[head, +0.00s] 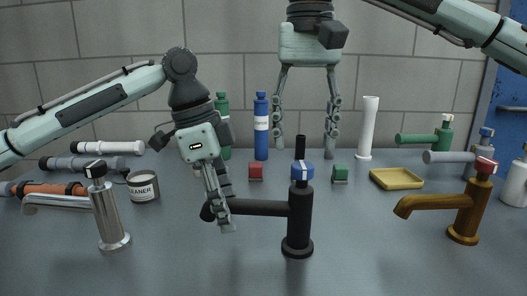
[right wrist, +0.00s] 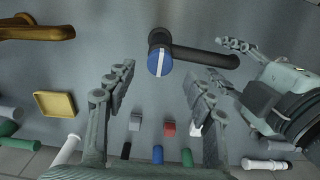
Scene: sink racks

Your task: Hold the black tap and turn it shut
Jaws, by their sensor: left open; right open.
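The black tap (head: 298,222) stands upright in the middle of the counter. Its spout (head: 262,208) points left, and its cap (head: 301,171) is blue with a white mark. In the right wrist view the cap (right wrist: 160,62) shows a white stripe and the spout (right wrist: 205,54) runs right. My left gripper (head: 218,214) is open at the outer end of the spout, its fingers overlapping it; I cannot tell if they touch. My right gripper (head: 305,148) is open and points down above and behind the tap. In its wrist view the cap lies between and just beyond its fingertips.
A silver tap (head: 108,215) stands at left and a brown tap (head: 465,215) at right. A blue bottle (head: 261,130) stands near the wall. The front counter is clear.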

